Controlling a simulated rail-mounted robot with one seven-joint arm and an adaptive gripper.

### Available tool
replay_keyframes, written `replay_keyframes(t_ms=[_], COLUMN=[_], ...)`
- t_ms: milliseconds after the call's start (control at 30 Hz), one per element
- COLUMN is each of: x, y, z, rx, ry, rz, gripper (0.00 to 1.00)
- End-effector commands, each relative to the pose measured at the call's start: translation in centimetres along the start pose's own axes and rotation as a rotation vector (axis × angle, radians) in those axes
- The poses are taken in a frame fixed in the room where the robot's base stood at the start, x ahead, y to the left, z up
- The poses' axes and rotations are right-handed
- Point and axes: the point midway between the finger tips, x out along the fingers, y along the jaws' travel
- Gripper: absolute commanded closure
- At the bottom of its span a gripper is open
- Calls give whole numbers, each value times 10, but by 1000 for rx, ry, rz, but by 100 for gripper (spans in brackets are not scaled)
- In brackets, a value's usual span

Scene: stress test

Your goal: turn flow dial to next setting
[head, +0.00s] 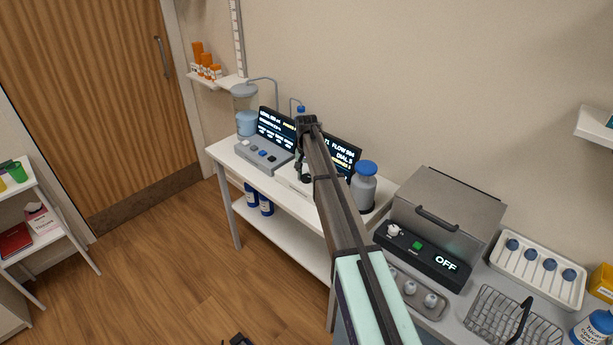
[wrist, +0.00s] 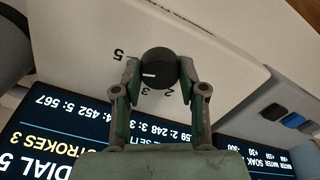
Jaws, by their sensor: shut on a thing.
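The flow dial (wrist: 157,66) is a round black knob with a short white mark, on a pale panel in the wrist view. Printed numbers show around it, including a 5 at the upper left. The white mark lies on the left part of the knob's face. My gripper (wrist: 158,76) is shut on the dial, one finger on each side. In the head view my gripper (head: 304,176) is low over the white bench, partly hidden by my arm. A dark screen (wrist: 50,140) beside the dial shows "DIAL 5" and "STROKES 3", upside down in the wrist view.
A grey button box (head: 264,155) with a second screen stands left of my gripper. A blue-capped bottle (head: 364,185) stands close to the right of my arm. A steel appliance (head: 447,212) reading "OFF" is further right. The floor in front is mostly clear.

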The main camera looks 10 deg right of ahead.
Motion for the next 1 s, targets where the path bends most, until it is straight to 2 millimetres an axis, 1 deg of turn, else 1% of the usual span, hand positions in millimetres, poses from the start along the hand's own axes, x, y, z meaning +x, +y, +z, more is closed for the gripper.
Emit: replay_keyframes(t_ms=[133,1000], x=[3,2], y=[0,0], z=[0,0], rx=[-108,-929], ry=[0,-1], rz=[1,1], gripper=[93,93])
